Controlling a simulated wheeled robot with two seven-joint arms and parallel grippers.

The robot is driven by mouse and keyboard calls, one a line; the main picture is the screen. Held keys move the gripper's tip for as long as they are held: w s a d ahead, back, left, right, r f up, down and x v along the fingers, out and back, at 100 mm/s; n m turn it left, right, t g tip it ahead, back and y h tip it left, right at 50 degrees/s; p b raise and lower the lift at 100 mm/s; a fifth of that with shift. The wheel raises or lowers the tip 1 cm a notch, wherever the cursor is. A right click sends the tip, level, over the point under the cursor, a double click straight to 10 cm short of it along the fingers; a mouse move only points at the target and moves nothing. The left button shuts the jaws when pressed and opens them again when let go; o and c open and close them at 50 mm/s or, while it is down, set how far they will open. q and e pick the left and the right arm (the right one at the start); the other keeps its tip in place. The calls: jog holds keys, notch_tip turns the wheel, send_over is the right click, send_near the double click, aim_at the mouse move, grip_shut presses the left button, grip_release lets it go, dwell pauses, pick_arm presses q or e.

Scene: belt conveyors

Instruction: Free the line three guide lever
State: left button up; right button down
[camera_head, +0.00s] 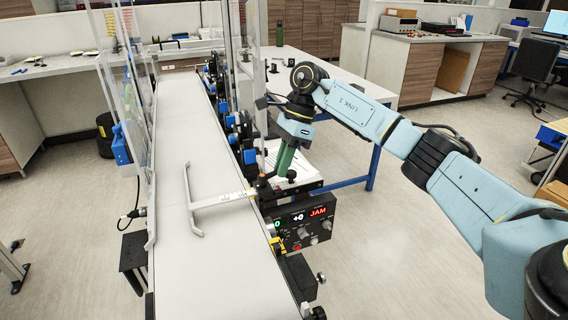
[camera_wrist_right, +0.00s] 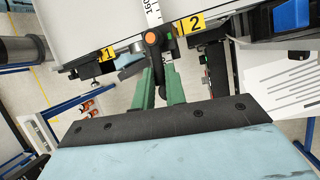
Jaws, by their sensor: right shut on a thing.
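My right gripper (camera_head: 284,172) reaches down from the right to the edge of the white belt. In the right wrist view its two green fingers (camera_wrist_right: 160,75) are shut on a dark lever (camera_wrist_right: 154,50) with an orange button on top. The lever stands between yellow plates marked 1 (camera_wrist_right: 108,54) and 2 (camera_wrist_right: 193,25). A white scaled bar (camera_head: 232,196) runs from the lever across the belt to a pale guide rail (camera_head: 190,202). The fingers partly hide the lever's lower part. My left gripper is out of view.
A black control box (camera_head: 299,225) below the lever shows +0 and a red JAM. Black and blue fittings (camera_head: 232,120) line the belt's right edge, with clear panels (camera_head: 118,60) on the far left. The near belt (camera_head: 215,270) is empty.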

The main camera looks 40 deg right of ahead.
jog(key=shift+w+r+n, duration=0.1)
jog(key=shift+w+n, duration=0.2)
jog(key=shift+n, duration=0.2)
jog(key=shift+g, duration=0.3)
jog(key=c, duration=1.4)
grip_release()
jog(key=shift+c, duration=0.2)
jog(key=p+v, duration=0.1)
jog(key=v, duration=1.2)
jog(key=shift+r, duration=0.1)
